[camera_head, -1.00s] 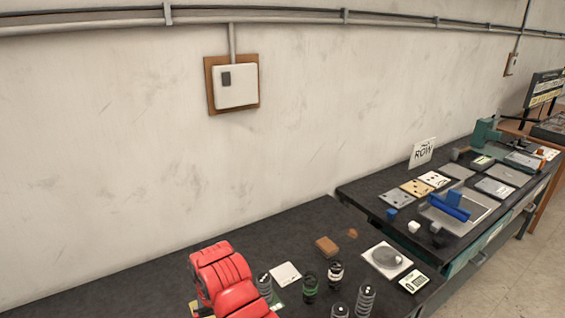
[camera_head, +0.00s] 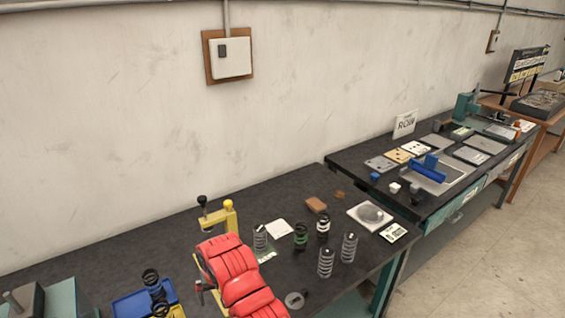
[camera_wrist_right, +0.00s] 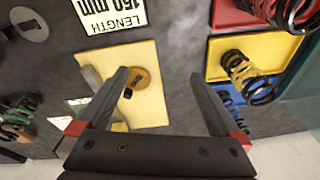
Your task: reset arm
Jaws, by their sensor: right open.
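My right gripper (camera_wrist_right: 160,78) is open in the right wrist view, with nothing between its two dark fingers. It hangs over a pale yellow plate (camera_wrist_right: 146,108) and the dark bench (camera_wrist_right: 182,50). In the head view my red right arm (camera_head: 240,275) reaches over the front of the bench, and its fingers cannot be made out there. My left gripper is not in view.
Several springs stand on the bench, such as a green-banded one (camera_head: 301,236). A yellow clamp stand (camera_head: 222,214) is close behind my arm. A blue tray (camera_head: 130,306) holds black springs. In the wrist view, yellow (camera_wrist_right: 222,45) and red (camera_wrist_right: 228,14) trays lie to the right.

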